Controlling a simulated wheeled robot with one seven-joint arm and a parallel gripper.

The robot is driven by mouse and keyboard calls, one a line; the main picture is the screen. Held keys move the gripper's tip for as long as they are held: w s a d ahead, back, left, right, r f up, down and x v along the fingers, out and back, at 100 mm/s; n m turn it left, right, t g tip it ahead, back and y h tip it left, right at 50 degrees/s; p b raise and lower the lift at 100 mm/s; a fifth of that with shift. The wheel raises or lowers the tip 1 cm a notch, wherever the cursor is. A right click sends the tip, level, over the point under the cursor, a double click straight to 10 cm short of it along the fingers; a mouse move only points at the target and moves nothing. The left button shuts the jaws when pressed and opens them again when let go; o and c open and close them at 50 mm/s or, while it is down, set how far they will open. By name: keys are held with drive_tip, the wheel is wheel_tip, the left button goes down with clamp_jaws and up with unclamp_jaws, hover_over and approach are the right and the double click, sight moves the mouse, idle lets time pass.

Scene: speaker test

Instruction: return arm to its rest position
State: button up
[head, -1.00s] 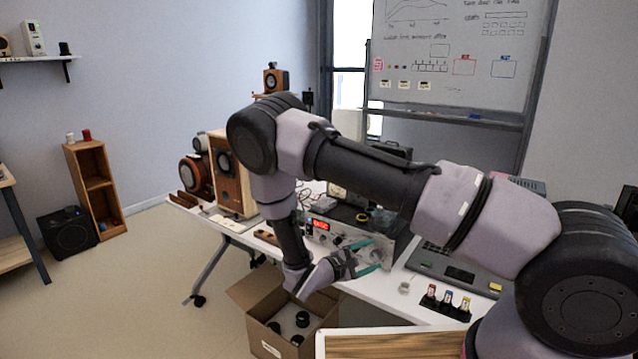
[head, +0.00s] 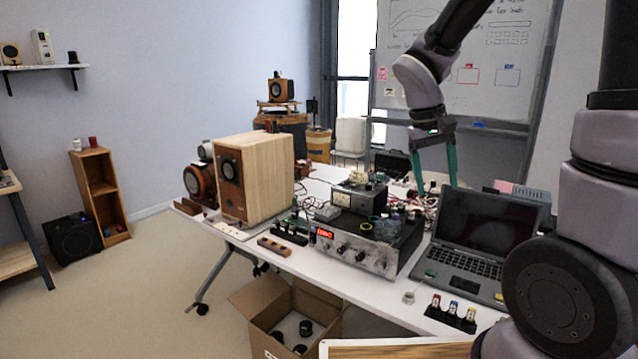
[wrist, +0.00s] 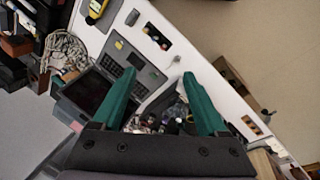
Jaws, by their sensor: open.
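My gripper (head: 433,168) hangs above the back part of the workbench in the head view, fingers pointing down. Its two green fingers are apart with nothing between them. My arm is raised, with its upper links at the right and top of the picture. In the wrist view my gripper (wrist: 160,95) shows both green fingers spread, with the bench below. The fingertips appear clear of the laptop (head: 470,235) and of the silver amplifier (head: 350,250).
The white bench (head: 400,312) holds a wooden speaker (head: 262,180), a dark box on the amplifier, loose wires and a rack of small coloured bottles (head: 450,315). An open cardboard box (head: 262,318) stands in front. A whiteboard (head: 500,75) is behind my gripper.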

drive_tip(key=s+r+m+t+y, duration=0.2)
drive_tip(key=s+r+t, duration=0.1)
drive_tip(key=s+r, duration=0.2)
drive_tip(key=s+r+m+t+y, duration=0.2)
drive_tip(key=s+r+t+y, duration=0.1)
drive_tip(key=r, duration=0.6)
drive_tip(key=shift+s+t, duration=0.5)
drive_tip(key=shift+s, duration=0.4)
drive_tip(key=shift+r, duration=0.1)
idle(0.5)
